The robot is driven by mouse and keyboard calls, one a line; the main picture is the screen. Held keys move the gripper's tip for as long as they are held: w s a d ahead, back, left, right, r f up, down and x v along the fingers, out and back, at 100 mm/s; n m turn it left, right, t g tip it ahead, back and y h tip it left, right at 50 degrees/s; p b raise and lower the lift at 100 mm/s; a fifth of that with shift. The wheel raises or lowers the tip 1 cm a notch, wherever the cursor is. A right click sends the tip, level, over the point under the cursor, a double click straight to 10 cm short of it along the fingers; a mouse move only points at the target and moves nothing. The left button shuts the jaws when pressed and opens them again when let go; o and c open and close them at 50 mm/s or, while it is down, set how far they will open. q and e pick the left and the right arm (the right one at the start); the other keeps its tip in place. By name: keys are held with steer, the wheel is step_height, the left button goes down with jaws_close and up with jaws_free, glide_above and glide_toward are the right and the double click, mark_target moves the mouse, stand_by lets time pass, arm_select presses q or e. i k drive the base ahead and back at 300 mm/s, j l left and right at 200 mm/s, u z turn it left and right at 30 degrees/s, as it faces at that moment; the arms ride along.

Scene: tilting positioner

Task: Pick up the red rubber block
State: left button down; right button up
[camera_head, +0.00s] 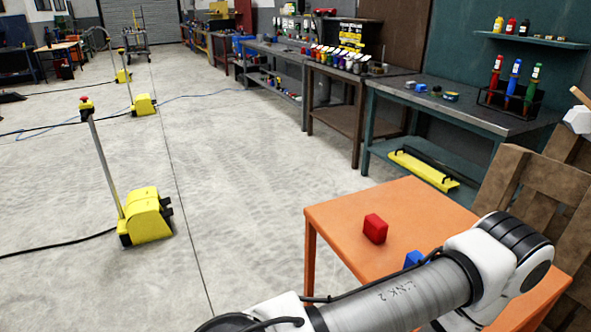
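The red rubber block (375,229) sits on the orange table (345,204), left of the middle of its top. Nothing touches it and it is in full view. One of my arms crosses the lower right of the picture, in front of the table. Its gripper does not show in the frame. My other gripper does not show either.
A blue block (415,259) is on the same table, partly hidden behind my arm. A brown wooden piece (515,190) stands at the table's right. A yellow floor unit with a post (147,216) stands on the left. The floor between is clear.

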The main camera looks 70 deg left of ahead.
mark_target(376, 230)
steer(key=u, duration=1.75)
